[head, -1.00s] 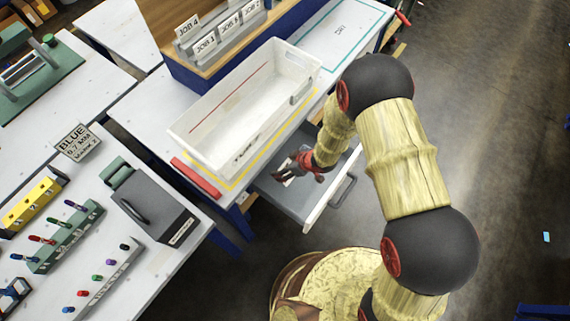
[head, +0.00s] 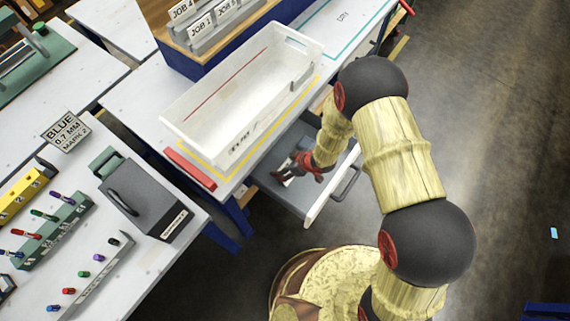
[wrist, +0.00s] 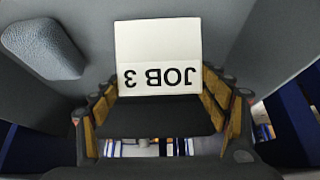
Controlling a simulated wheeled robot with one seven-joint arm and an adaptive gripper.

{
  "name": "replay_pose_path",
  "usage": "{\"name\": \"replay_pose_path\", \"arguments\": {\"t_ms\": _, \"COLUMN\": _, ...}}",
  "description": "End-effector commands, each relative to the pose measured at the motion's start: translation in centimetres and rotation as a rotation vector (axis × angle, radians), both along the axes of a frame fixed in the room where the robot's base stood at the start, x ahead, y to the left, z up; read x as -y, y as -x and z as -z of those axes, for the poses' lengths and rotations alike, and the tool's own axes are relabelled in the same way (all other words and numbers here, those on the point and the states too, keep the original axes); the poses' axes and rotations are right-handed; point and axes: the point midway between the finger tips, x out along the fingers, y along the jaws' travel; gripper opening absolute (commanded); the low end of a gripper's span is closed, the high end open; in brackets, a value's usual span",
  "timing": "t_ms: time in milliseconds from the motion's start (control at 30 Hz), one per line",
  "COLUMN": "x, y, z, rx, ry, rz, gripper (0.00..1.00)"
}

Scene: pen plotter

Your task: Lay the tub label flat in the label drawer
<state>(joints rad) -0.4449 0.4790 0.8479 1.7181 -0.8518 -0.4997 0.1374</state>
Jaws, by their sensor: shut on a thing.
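The tub label (wrist: 158,45) is a white card reading JOB 3, upside down in the wrist view. My gripper (wrist: 160,98) is shut on it, with fingers on both sides of its lower part. In the head view my gripper (head: 284,176) points down inside the open label drawer (head: 318,205), and a small white bit of the label shows at its fingers. The drawer is grey inside with a white front and a dark handle. I cannot tell whether the label touches the drawer floor.
A white tub (head: 240,95) with a red line inside stands on the table above the drawer, within a yellow outline. A red bar (head: 190,170) lies along the table edge. A holder with job cards (head: 215,14) stands behind. A grey rounded block (wrist: 40,47) shows at left in the wrist view.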

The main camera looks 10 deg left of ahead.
Motion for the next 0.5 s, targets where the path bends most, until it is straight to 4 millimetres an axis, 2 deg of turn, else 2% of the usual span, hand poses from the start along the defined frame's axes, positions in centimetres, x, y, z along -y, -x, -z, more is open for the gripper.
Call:
{"name": "replay_pose_path", "arguments": {"t_ms": 233, "x": -0.01, "y": -0.03, "z": 0.01, "rx": 0.000, "ry": 0.000, "rz": 0.000, "gripper": 0.55}}
{"name": "replay_pose_path", "arguments": {"t_ms": 267, "x": -0.01, "y": -0.03, "z": 0.01, "rx": 0.000, "ry": 0.000, "rz": 0.000, "gripper": 0.76}}
{"name": "replay_pose_path", "arguments": {"t_ms": 500, "x": 0.00, "y": -0.02, "z": 0.02, "rx": 0.000, "ry": 0.000, "rz": 0.000, "gripper": 0.89}}
